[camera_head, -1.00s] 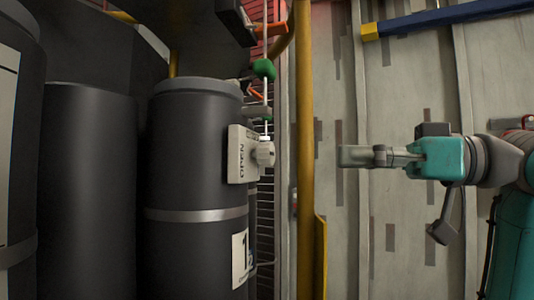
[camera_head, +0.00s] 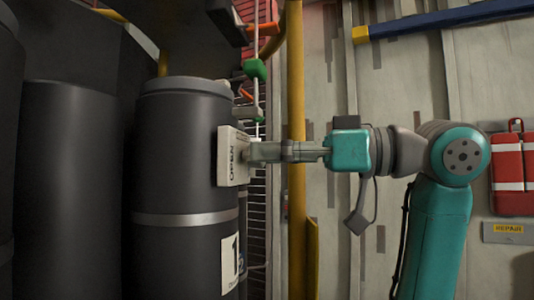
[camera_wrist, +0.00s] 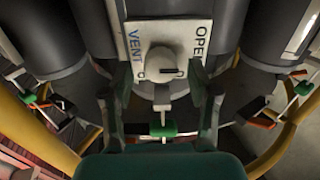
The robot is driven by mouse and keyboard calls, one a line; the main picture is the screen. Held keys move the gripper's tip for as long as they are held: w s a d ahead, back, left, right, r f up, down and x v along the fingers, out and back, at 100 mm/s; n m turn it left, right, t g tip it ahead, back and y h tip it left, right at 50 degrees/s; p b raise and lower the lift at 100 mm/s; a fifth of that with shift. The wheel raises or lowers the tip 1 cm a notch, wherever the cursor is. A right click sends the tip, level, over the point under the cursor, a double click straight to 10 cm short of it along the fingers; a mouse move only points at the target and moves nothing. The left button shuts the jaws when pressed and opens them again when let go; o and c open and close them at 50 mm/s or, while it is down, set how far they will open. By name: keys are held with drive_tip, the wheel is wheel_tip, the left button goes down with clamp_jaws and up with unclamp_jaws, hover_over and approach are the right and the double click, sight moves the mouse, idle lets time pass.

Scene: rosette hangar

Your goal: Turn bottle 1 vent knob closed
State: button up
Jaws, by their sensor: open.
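Bottle 1 (camera_head: 185,165) is a dark upright cylinder with a metal band and a label with a "1". Its white plate (camera_head: 231,170) reads OPEN in the head view. In the wrist view the plate (camera_wrist: 140,36) reads VENT and OPEN, and the pale round vent knob (camera_wrist: 163,62) sits on it with a dark mark at its lower right. My gripper (camera_head: 254,152) is at the plate in the head view and hides the knob there. In the wrist view my gripper (camera_wrist: 158,88) is open, with one finger on each side below the knob. I cannot tell whether they touch it.
A yellow pole (camera_head: 296,90) stands behind my gripper. A green valve handle (camera_head: 255,69) is on a thin pipe above it. More dark bottles (camera_head: 75,190) stand at left. A red case (camera_head: 513,172) hangs on the wall at right.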

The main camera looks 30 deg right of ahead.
drive_tip(key=shift+w+a, duration=0.3)
drive_tip(key=shift+a, duration=0.05)
clamp_jaws()
